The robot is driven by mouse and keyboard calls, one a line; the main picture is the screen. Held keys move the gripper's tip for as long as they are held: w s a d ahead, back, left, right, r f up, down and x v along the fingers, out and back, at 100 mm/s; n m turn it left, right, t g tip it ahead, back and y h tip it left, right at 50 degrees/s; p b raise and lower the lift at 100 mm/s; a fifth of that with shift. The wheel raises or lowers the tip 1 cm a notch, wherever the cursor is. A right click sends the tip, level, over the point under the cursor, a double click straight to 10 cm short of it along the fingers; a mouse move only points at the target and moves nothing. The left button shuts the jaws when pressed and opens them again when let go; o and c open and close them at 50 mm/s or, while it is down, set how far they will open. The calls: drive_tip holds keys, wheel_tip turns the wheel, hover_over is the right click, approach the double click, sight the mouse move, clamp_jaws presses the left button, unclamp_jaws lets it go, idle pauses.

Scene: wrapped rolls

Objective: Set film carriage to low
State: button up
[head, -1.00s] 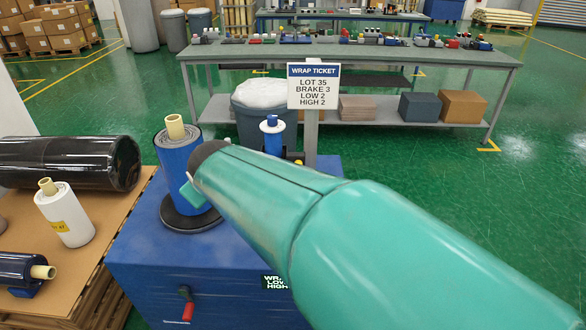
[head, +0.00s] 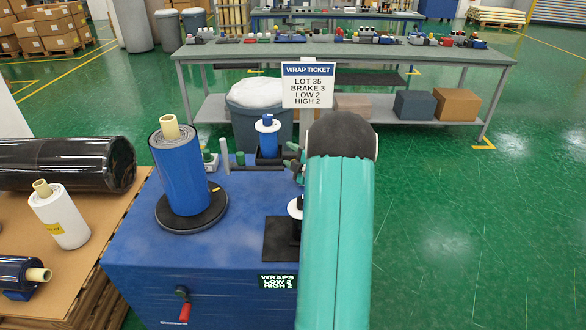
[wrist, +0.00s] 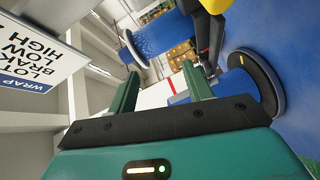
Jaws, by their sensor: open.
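In the head view, a blue machine (head: 150,250) carries a large blue film roll (head: 182,180) on a black turntable disc (head: 192,212). Behind it, a small blue spool (head: 267,138) stands upright in a dark holder. A white-topped dark part (head: 295,210) is partly hidden by my arm. I cannot tell which part is the film carriage. My gripper (head: 293,160) is mostly hidden behind my arm, near the machine's back right. In the wrist view, its green fingers (wrist: 160,85) are apart and empty, with a yellow-and-black part (wrist: 212,30) and blue rolls (wrist: 158,42) beyond.
The ticket (head: 308,85) reads LOT 35, BRAKE 3, LOW 2, HIGH 2. The machine's display (head: 277,282) reads WRAPS LOW 2, HIGH 2. A white roll (head: 58,215) stands on the pallet (head: 100,205) at left.

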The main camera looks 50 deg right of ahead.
drive_tip(key=s+d+f+n+t+y, duration=0.3)
drive_tip(key=s+d+f, duration=0.1)
drive_tip(key=s+f, duration=0.65)
drive_tip(key=w, duration=0.9)
drive_tip(key=w+d+r, duration=0.1)
drive_tip(key=w, duration=0.3)
drive_tip(key=shift+w, duration=0.3)
